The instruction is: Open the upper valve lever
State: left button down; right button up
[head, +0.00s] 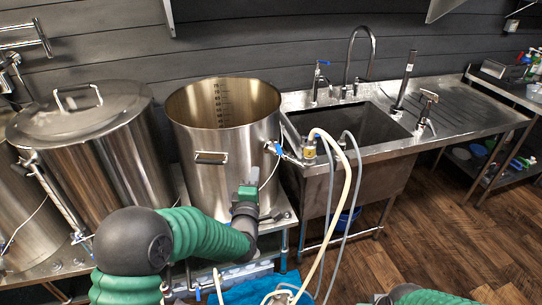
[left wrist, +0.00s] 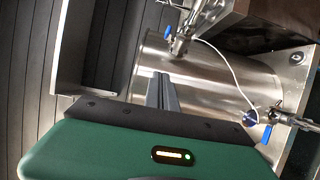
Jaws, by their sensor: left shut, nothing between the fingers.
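The open steel kettle (head: 222,155) stands left of the sink. The upper valve (head: 279,150) sits high on the kettle's right side and has a blue lever. In the left wrist view the upper valve's blue lever (left wrist: 168,33) shows at the top, beyond the fingertips and apart from them. A lower valve with a blue lever (left wrist: 267,135) shows at the right of that view. My left gripper (head: 247,190) is in front of the kettle, below and left of the upper valve. Its fingers (left wrist: 161,78) are shut and empty. My right gripper is out of view.
Pale and grey hoses (head: 345,190) hang close to the right of the upper valve, in front of the sink (head: 365,125). A lidded kettle (head: 95,140) stands at left. The wooden floor (head: 440,235) at right is mostly clear.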

aim_at(278, 147)
pick_arm(q)
jog(key=w+d+p, duration=0.1)
jog(key=w+d, duration=0.3)
jog(key=w, duration=0.6)
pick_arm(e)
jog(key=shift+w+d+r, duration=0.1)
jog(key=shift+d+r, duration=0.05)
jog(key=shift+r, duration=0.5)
pick_arm(q)
jog(key=shift+w+d, duration=0.1)
jog(key=shift+d, duration=0.05)
